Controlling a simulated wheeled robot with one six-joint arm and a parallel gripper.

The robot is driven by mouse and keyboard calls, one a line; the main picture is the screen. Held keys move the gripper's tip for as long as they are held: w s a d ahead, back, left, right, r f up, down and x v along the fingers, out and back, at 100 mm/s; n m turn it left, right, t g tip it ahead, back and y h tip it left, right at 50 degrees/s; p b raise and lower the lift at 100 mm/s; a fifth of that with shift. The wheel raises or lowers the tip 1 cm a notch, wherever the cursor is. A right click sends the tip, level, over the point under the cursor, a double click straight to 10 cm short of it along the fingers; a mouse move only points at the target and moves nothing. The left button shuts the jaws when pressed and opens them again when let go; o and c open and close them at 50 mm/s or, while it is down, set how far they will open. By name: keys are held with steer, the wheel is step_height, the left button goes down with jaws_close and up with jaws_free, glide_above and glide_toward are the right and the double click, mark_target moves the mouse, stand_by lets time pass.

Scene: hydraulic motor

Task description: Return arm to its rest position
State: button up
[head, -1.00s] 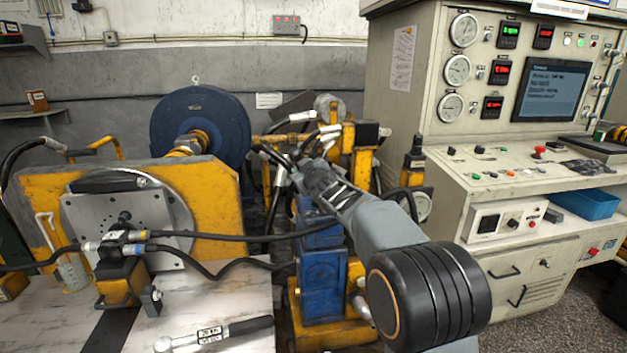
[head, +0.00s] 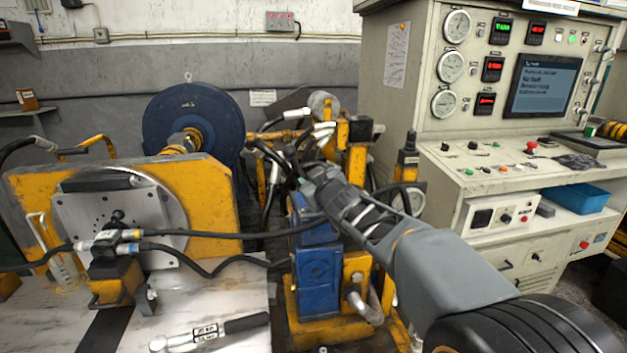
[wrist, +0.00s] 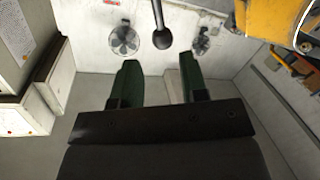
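My arm reaches from the lower right of the head view toward the middle, in front of the blue and yellow pump stand (head: 318,270). My gripper (head: 312,172) is at the arm's far end, small and partly merged with the hoses behind it. In the wrist view my gripper (wrist: 160,80) shows two green fingers held apart with nothing between them. The motor block with fittings (head: 112,243) sits on its yellow base on the table at left, with black hoses attached.
The control cabinet (head: 425,60) stands at right, with a blue bin (head: 580,199) on its shelf. A torque wrench (head: 210,333) lies on the marble table (head: 190,295). A yellow plate (head: 215,200) stands behind the motor block. Wall fans (wrist: 125,40) show in the wrist view.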

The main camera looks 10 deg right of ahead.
steer(key=shift+f, duration=0.1)
steer(key=s+d+f+m+g+h, duration=0.3)
steer(key=d+f+g, duration=0.1)
steer(key=f, duration=0.4)
steer(key=s+d+f+m+g+h+p, duration=0.1)
steer(key=s+f+m+g+h+p, duration=0.1)
steer(key=s+g+p, duration=0.6)
steer(key=s+a+r+m+y+p, duration=0.1)
steer(key=s+r+p, duration=0.2)
steer(key=s, duration=0.5)
steer(key=s+a+r+m+g+y+p, duration=0.1)
steer(key=s+r+p, duration=0.2)
steer(key=s, duration=0.6)
steer(key=p, duration=0.2)
steer(key=shift+s+r+p, duration=0.3)
steer(key=shift+r, duration=0.1)
steer(key=shift+s+d, duration=0.1)
